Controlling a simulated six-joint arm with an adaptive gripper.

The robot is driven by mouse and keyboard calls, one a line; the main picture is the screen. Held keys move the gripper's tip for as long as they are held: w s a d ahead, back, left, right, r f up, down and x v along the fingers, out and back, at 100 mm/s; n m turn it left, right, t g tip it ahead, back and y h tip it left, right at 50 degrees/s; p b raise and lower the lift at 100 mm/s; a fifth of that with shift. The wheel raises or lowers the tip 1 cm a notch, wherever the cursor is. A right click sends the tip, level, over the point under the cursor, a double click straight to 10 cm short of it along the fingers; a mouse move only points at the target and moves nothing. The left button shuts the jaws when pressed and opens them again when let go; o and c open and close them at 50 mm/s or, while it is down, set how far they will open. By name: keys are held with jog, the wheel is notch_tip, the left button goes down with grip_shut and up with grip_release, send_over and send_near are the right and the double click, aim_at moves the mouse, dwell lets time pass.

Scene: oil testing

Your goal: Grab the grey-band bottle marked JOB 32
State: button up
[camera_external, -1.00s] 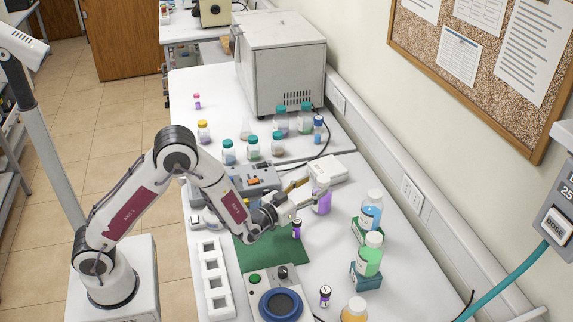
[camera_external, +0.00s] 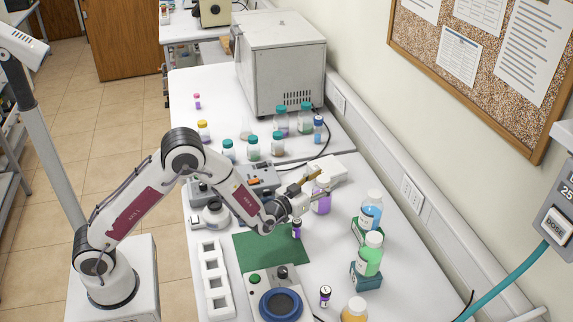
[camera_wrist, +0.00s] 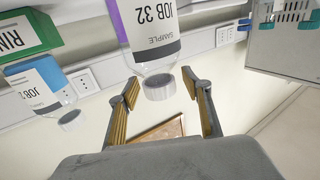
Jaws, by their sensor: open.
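The bottle marked JOB 32 (camera_wrist: 150,38) appears upside down at the top centre of the wrist view. It has a white label, a grey strip near the neck, a pale cap and purple contents. In the external view this purple bottle (camera_external: 321,197) stands upright on the white bench. My gripper (camera_wrist: 162,88) is open, with gold-padded fingers spread to either side of the bottle's cap end in the picture. In the external view my gripper (camera_external: 308,187) is beside the bottle's upper part. I see no finger closed on it; the exact gap is unclear.
A blue bottle (camera_external: 370,212) and a green bottle (camera_external: 369,256) stand on green boxes to the right. A small purple vial (camera_external: 297,229) stands below my gripper near the green mat (camera_external: 262,252). A white box (camera_external: 327,167) is behind the bottle.

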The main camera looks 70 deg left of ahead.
dwell(0.3)
grip_shut()
jog(key=shift+r, duration=0.25)
jog(key=shift+r, duration=4.8)
